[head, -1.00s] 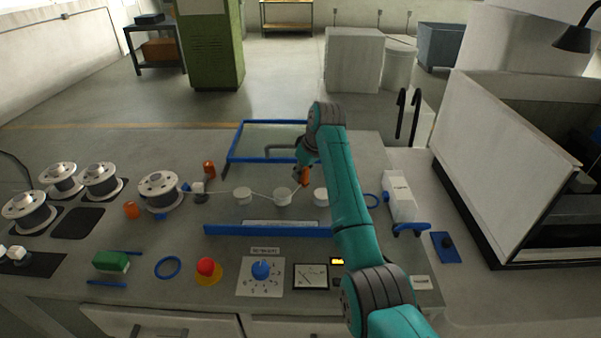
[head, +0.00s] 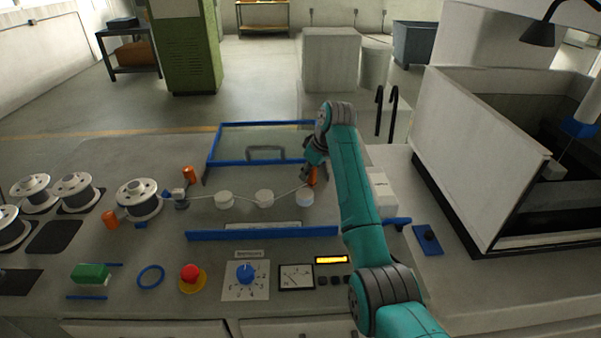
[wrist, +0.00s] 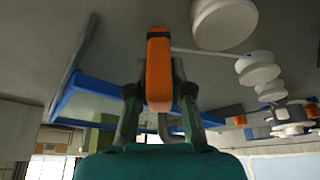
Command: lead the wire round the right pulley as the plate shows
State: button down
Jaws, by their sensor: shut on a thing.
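My gripper (head: 309,172) is shut on an orange tab (wrist: 158,75) at the wire's end. It is just beyond the right pulley (head: 305,197), slightly to its right. The thin wire (head: 240,199) runs from the spool (head: 139,199) through a small guide block (head: 181,200), past the left pulley (head: 224,200) and middle pulley (head: 264,199), then slants to the tab on the right pulley's far side. The right pulley (wrist: 225,22) is close beside the wire in the wrist view; contact is unclear. A pale plate (head: 268,226) lies behind a blue bar; its drawing is unreadable.
A blue-framed glass panel (head: 211,149) lies beyond the pulleys. The blue bar (head: 262,233) runs in front of them. A white block (head: 383,195) stands right of my arm. Another orange piece (head: 190,175) stands near the spool. An open-topped machine (head: 480,160) fills the right.

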jog(key=shift+d, duration=1.85)
jog(key=shift+s, duration=0.15)
jog(key=shift+s+a, duration=0.1)
jog(key=shift+s, duration=3.3)
jog(key=shift+r, duration=0.1)
